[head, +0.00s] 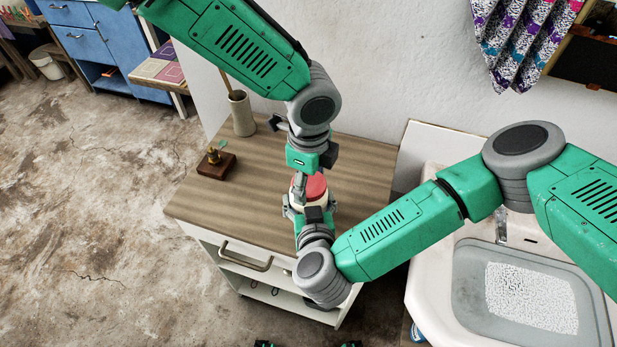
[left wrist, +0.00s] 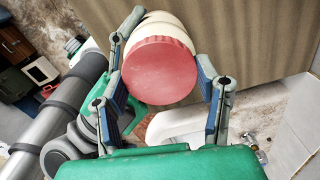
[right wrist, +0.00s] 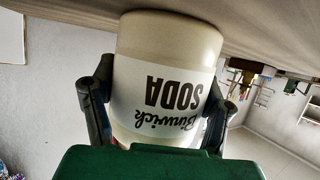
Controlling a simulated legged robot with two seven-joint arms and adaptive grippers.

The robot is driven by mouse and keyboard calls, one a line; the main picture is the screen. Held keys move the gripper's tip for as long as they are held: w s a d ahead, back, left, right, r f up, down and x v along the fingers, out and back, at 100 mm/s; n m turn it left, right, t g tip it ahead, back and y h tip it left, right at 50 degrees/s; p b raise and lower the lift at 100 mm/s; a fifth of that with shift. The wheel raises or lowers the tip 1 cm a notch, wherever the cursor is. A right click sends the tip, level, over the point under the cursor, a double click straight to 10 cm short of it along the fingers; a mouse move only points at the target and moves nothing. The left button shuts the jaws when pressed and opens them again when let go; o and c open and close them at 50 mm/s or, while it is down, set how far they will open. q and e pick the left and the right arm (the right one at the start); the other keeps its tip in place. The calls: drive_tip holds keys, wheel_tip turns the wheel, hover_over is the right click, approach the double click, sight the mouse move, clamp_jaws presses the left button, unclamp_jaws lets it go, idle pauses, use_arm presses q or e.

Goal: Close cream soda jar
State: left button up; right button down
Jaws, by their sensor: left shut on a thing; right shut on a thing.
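The cream soda jar (right wrist: 165,45) stands on the wooden counter top with a white label reading "Birwick SODA", upside down in the right wrist view. A red lid (left wrist: 160,70) is at its mouth, also visible in the head view (head: 317,187). My left gripper (head: 304,184) comes from above, its fingers on both sides of the lid, shut on it. My right gripper (head: 309,208) comes from the front, shut around the jar's body, one finger per side. The seam between lid and jar is mostly hidden, so I cannot tell how tightly it sits.
The wooden counter (head: 235,205) holds a grey vase (head: 242,113) with a stick and a small dark wooden block with a brass piece (head: 216,163) at the left. A white sink (head: 432,235) stands at the right. The counter's left front is clear.

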use_arm(q)
drive_tip(key=o, duration=1.3)
drive_tip(key=shift+w+a, duration=0.15)
drive_tip(key=shift+a, duration=0.05)
use_arm(e)
drive_tip(key=shift+d, duration=0.1)
use_arm(q)
drive_tip(key=shift+d, duration=0.1)
drive_tip(key=shift+r, duration=0.2)
wheel_tip(320, 180, up, 4)
drive_tip(key=shift+r, duration=0.1)
drive_tip(key=shift+c, duration=0.4)
